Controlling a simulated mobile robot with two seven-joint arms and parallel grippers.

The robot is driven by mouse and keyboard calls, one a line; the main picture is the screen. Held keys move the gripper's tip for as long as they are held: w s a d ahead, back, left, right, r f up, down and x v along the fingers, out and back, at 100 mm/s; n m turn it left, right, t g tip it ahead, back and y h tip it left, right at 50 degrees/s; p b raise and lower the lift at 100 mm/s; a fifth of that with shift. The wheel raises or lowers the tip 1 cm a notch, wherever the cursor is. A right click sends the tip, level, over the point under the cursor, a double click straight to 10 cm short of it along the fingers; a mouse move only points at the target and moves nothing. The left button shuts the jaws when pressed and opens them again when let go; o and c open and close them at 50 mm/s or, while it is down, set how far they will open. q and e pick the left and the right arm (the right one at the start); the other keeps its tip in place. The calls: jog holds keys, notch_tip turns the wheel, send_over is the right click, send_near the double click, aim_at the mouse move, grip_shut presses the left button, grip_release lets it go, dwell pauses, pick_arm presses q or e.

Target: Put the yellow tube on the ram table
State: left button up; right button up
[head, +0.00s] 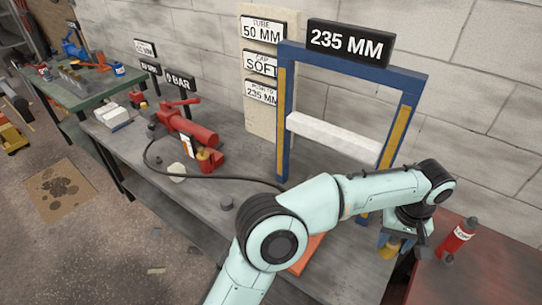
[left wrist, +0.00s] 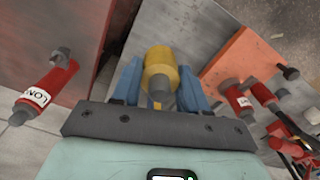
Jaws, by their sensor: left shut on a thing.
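My left gripper (head: 394,244) is shut on the yellow tube (head: 387,251), low at the right of the blue frame, near the bench's right end. In the left wrist view the yellow tube (left wrist: 161,72) sits between the blue fingers of the gripper (left wrist: 160,92). The blue frame (head: 283,120) stands on the bench with a white crossbar (head: 333,137) between its posts and a "235 MM" sign (head: 348,41) on top. I cannot tell which part is the ram table. My arm hides the frame's lower part. My right gripper is out of view.
An orange plate (head: 310,250) is partly behind my arm; red cylinders (left wrist: 237,98) show near orange in the wrist view. A red pump (head: 188,125) and black hose (head: 225,178) lie left.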

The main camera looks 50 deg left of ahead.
pick_arm(q)
jog(key=shift+f, duration=0.1)
notch_tip(320, 180, down, 14)
jog(key=b, duration=0.2)
jog(key=shift+r, duration=0.2)
jog(key=shift+f+b, duration=0.55)
jog(key=shift+f, duration=2.6)
jog(key=shift+f, duration=0.2)
jog(key=o, duration=1.2)
jog(key=shift+r, duration=0.15)
